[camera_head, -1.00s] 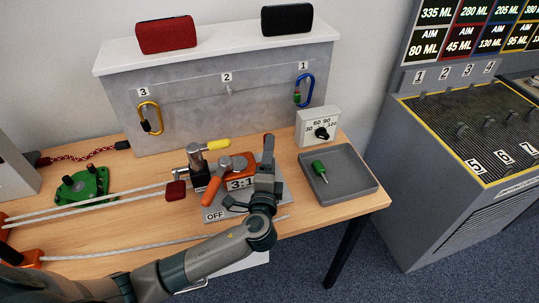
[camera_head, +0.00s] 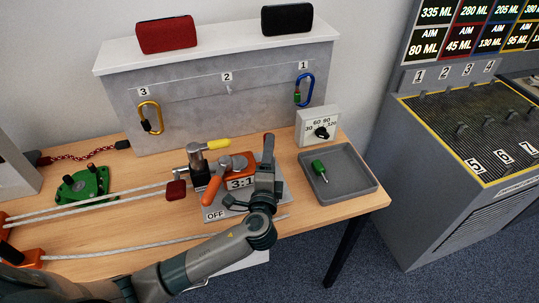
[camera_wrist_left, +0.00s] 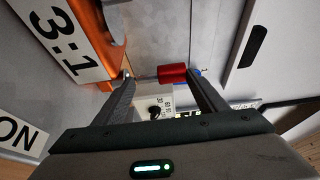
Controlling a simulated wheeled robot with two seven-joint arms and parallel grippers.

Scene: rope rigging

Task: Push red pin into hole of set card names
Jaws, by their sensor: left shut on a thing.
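In the left wrist view, a red cylindrical piece, which looks like the red pin's handle (camera_wrist_left: 173,74), sits between the fingers of my left gripper (camera_wrist_left: 160,78). The gripper is shut on it. In the head view my left gripper (camera_head: 267,160) is over the right side of the orange device marked 3:1 (camera_head: 240,182). The gripper hides part of that device, and I cannot make out the hole there. The plate under it (camera_head: 214,214) carries an OFF label. No set card is clearly readable. My right gripper is not in view.
A grey tray (camera_head: 361,185) at the right holds a green-handled pin (camera_head: 319,167). A dial box (camera_head: 318,122) stands behind it. A grey panel (camera_head: 200,115) with numbered hooks and two carabiners stands at the back. Ropes and a green device (camera_head: 82,185) lie left.

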